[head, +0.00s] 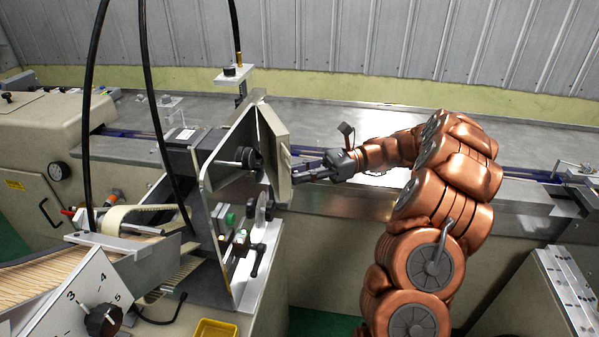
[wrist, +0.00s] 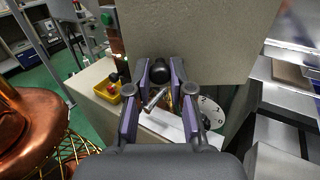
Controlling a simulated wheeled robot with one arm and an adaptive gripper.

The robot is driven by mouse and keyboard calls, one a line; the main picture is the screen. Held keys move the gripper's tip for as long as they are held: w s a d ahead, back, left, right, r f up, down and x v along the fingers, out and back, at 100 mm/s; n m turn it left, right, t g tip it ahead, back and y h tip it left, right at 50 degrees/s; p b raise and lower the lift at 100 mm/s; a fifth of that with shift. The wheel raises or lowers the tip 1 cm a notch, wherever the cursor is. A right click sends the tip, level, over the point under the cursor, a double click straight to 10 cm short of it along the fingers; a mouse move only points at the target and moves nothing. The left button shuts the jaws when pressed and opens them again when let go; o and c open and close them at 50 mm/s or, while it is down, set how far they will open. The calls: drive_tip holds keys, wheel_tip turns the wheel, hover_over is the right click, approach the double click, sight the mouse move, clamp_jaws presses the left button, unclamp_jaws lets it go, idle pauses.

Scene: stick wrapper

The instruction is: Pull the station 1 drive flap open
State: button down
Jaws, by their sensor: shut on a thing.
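The station 1 drive flap (head: 276,143) is a beige-grey panel at the upper part of the upright machine plate (head: 229,150). It stands at an angle, swung out from the plate, with a dark shaft and rollers (head: 248,158) visible behind it. In the wrist view the flap (wrist: 205,38) fills the top middle. My gripper (head: 298,172) reaches it from the right. In the wrist view my gripper (wrist: 160,72) is shut on the flap's black knob (wrist: 160,71), which sits between the fingertips.
A numbered dial panel (head: 85,290) with a black knob and a feed of wooden sticks (head: 50,275) lie at the lower left. A yellow bin (head: 215,328) stands at the bottom. Black hoses (head: 143,80) hang at the left. A long metal conveyor bed (head: 340,125) runs behind.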

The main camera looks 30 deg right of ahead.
drive_tip(key=c, duration=1)
unclamp_jaws()
